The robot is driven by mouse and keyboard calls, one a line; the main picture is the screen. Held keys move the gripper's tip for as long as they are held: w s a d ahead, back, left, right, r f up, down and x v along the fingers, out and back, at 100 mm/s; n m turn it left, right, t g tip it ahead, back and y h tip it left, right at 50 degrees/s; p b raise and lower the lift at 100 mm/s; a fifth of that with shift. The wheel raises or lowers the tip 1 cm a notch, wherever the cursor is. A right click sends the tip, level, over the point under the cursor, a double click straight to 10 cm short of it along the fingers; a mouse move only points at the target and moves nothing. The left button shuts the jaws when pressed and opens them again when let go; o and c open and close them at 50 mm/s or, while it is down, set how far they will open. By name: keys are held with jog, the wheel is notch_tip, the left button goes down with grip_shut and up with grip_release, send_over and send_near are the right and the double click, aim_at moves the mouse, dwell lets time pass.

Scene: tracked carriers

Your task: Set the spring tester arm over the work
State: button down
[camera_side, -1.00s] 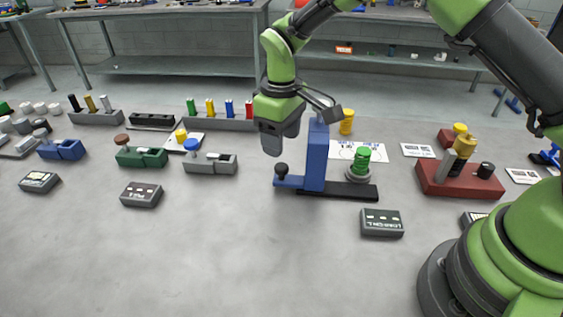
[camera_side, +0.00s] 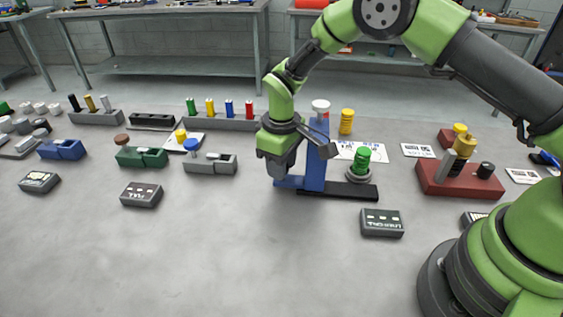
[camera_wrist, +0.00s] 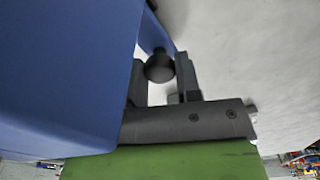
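The spring tester has a blue upright column (camera_side: 316,170) on a black base (camera_side: 345,191), with a blue arm (camera_side: 290,182) reaching out to the left. A green spring (camera_side: 362,158) stands on a round grey seat at the right of the base. My gripper (camera_side: 280,174) is down at the left end of the blue arm and hides its black knob in the side view. In the wrist view the black knob (camera_wrist: 160,67) sits between my two fingers, which stand apart on either side. I cannot tell whether they touch it.
A grey labelled box (camera_side: 382,223) lies in front of the tester. A red base with a yellow-topped post (camera_side: 462,178) stands to the right, and a grey carrier with a blue knob (camera_side: 210,163) to the left. The front table is mostly clear.

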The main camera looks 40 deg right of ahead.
jog(key=s+d, duration=0.7)
jog(key=shift+s+d, duration=0.2)
jog(key=shift+d, duration=0.05)
jog(key=c, duration=0.8)
grip_release()
jog(key=shift+r, duration=0.1)
notch_tip(320, 180, up, 10)
